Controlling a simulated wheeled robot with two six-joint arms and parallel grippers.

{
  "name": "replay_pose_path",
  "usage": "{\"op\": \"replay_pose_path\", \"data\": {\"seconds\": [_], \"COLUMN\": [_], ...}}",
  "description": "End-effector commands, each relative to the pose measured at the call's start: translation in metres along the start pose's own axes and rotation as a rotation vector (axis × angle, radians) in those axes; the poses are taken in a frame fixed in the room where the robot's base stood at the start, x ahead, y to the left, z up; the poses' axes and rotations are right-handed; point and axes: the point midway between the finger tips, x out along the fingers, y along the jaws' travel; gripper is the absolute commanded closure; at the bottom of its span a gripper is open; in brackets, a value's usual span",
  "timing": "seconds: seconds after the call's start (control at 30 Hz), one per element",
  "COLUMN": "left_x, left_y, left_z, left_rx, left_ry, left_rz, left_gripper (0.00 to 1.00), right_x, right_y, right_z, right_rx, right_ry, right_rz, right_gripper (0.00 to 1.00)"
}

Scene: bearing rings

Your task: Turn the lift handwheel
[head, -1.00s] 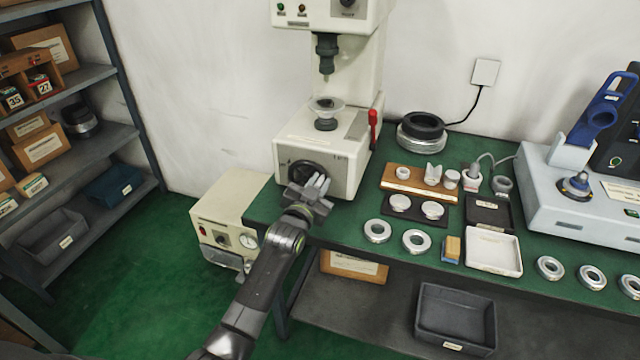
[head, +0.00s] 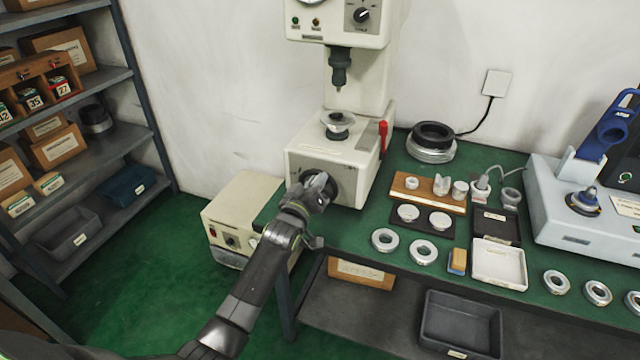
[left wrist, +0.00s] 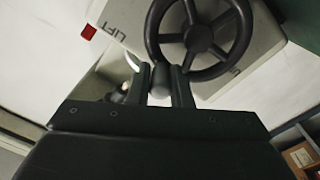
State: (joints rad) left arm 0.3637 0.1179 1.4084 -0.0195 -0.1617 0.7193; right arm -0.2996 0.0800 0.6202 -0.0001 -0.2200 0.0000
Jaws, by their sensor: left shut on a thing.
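The lift handwheel (head: 334,187) is a dark spoked wheel on the lower front face of the cream press (head: 370,165). In the left wrist view the black wheel (left wrist: 199,37) fills the top, with the word LIFT on the panel beside it. My left gripper (head: 317,184) is at the wheel's front and partly hides it in the head view. In the left wrist view its two fingers (left wrist: 160,72) are shut on the rounded grey handle knob (left wrist: 160,80) at the wheel's rim. My right gripper is not in view.
A red lever (head: 382,134) is on the press's right side. A cream box (head: 245,205) with a gauge stands left of the bench. Bearing rings (head: 384,240), a wooden block (head: 425,192) and a white tray (head: 498,264) lie to the right. A shelf (head: 100,150) stands at far left.

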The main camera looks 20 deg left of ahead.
Motion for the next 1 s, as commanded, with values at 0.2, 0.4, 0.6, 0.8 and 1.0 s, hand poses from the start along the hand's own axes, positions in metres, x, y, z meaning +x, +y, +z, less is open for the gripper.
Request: {"op": "replay_pose_path", "data": {"seconds": [0.2, 0.4, 0.6, 0.8, 1.0], "left_x": [-0.0001, -0.0002, -0.0002, -0.0002, -0.0002], "left_y": [-0.0041, -0.0055, -0.0058, -0.0058, -0.0058], "left_z": [-0.0037, -0.0048, -0.0049, -0.0049, -0.0048], "left_rx": [-0.091, -0.131, -0.139, -0.138, -0.138], "left_ry": [0.004, 0.005, 0.005, 0.005, 0.005], "left_rz": [-0.001, -0.002, -0.002, -0.002, -0.002], "left_gripper": [1.00, 1.00, 1.00, 1.00, 0.61], "right_x": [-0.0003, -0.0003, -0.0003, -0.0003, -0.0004], "right_y": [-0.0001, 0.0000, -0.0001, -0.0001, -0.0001], "right_z": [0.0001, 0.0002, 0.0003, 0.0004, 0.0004], "right_rx": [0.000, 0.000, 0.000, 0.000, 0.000], "right_ry": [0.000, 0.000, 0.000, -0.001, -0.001], "right_rz": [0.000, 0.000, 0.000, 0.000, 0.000], "right_gripper": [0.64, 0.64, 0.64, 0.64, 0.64]}}
